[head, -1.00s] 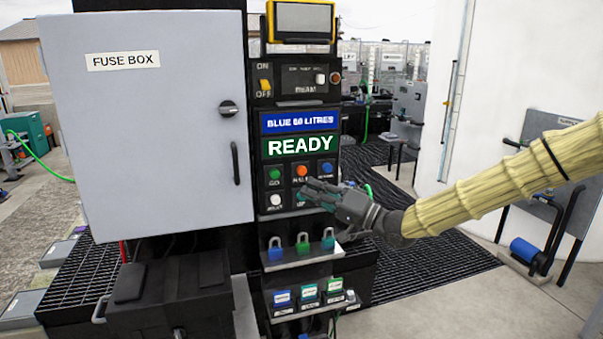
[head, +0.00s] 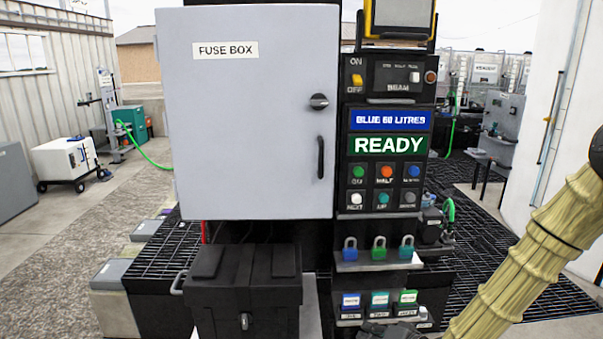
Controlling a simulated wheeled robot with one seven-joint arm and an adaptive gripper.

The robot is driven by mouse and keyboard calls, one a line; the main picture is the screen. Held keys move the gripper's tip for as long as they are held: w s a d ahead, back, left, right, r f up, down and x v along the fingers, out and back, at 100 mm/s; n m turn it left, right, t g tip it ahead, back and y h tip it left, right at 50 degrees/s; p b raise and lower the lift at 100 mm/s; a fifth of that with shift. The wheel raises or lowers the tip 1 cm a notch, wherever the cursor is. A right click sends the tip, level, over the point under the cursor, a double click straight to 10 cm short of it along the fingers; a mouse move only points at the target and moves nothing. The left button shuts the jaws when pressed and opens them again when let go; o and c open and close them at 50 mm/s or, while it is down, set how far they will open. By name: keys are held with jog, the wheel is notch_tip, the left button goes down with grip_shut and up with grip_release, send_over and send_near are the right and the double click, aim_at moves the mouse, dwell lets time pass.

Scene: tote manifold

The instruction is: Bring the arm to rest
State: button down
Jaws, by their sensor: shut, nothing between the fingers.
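My arm (head: 530,255), in a ribbed tan sleeve, reaches down from the right edge to the bottom of the head view. My gripper (head: 385,331) shows only as a dark shape at the bottom edge, in front of the lower part of the panel. It is shut and holds nothing; most of it is cut off by the frame. The control panel (head: 347,190) stands above and behind it, with a green READY display (head: 388,145) and a blue sign reading BLUE 60 LITRES (head: 391,120).
A grey fuse box (head: 250,130) with its door closed stands left of the panel. Several coloured padlocks (head: 378,248) sit on a shelf below the buttons. A black case (head: 243,300) is at the front. Open floor (head: 110,190) lies at the left.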

jog(key=s+f+n+g+h+b, duration=0.15)
jog(key=s+f+g+h, duration=0.3)
jog(key=s+f, duration=1.35)
jog(key=s+d+f+n+g+h+b, duration=0.1)
jog(key=s+d+f+g, duration=0.1)
jog(key=s+f, duration=0.4)
jog(key=s+d+f+n+g+h+b, duration=0.1)
jog(key=s+f, duration=0.5)
jog(key=s, duration=0.8)
jog(key=shift+d+g+h+b, duration=0.45)
jog(key=shift+d+g+h, duration=0.1)
jog(key=shift+d+g, duration=0.65)
